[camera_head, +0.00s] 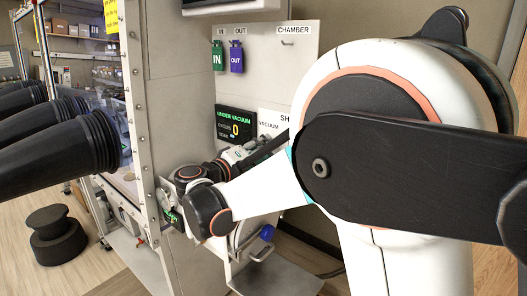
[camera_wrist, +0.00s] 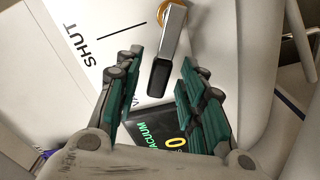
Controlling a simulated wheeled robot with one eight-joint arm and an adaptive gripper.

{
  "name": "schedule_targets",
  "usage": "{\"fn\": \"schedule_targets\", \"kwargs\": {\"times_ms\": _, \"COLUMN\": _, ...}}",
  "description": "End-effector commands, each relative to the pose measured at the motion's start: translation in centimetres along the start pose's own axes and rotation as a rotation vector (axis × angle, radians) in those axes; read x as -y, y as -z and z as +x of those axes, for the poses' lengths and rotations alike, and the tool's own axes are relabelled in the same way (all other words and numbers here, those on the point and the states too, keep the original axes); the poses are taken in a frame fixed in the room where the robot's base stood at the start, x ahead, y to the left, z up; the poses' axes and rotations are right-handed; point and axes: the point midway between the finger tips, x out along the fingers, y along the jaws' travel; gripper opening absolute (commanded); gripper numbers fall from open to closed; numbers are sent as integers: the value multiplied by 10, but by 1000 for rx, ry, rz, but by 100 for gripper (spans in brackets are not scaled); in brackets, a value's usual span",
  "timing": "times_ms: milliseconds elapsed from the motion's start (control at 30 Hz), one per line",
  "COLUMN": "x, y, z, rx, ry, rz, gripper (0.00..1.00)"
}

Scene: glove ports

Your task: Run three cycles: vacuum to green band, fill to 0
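The valve lever (camera_wrist: 172,40) is a metal bar with a dark grip end, pivoting at a brass-coloured hub. It points down between the fingers of my gripper (camera_wrist: 160,62), which is open with a gap on both sides. "SHUT" is printed on the white panel (camera_wrist: 70,75) beside the lever. The black display (camera_head: 236,126) reads "UNDER VACUUM" and 0; it also shows upside-tilted in the wrist view (camera_wrist: 160,132), partly behind my fingers. In the head view my arm covers the lever and gripper. No green band can be made out.
A green "IN" tag (camera_head: 218,58) and a purple "OUT" tag (camera_head: 236,60) hang on the panel. The "CHAMBER" hook (camera_head: 288,43) is bare. Black gloves (camera_head: 70,140) stick out at left; a black stool (camera_head: 57,235) stands below.

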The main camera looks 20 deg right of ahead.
Motion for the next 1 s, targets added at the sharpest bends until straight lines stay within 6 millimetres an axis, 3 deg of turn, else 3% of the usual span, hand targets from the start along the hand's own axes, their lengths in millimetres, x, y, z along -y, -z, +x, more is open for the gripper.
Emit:
{"fn": "schedule_targets", "kwargs": {"times_ms": 200, "x": 0, "y": 0, "z": 18, "rx": 0, "ry": 0, "rz": 0, "gripper": 37}}
{"fn": "schedule_targets", "kwargs": {"times_ms": 500, "x": 0, "y": 0, "z": 20, "rx": 0, "ry": 0, "rz": 0, "gripper": 37}}
{"fn": "schedule_targets", "kwargs": {"times_ms": 533, "x": 0, "y": 0, "z": 20, "rx": 0, "ry": 0, "rz": 0, "gripper": 34}}
{"fn": "schedule_targets", "kwargs": {"times_ms": 700, "x": 0, "y": 0, "z": 20, "rx": 0, "ry": 0, "rz": 0, "gripper": 0}}
{"fn": "schedule_targets", "kwargs": {"times_ms": 1000, "x": -1, "y": 0, "z": 20, "rx": 0, "ry": 1, "rz": 12, "gripper": 0}}
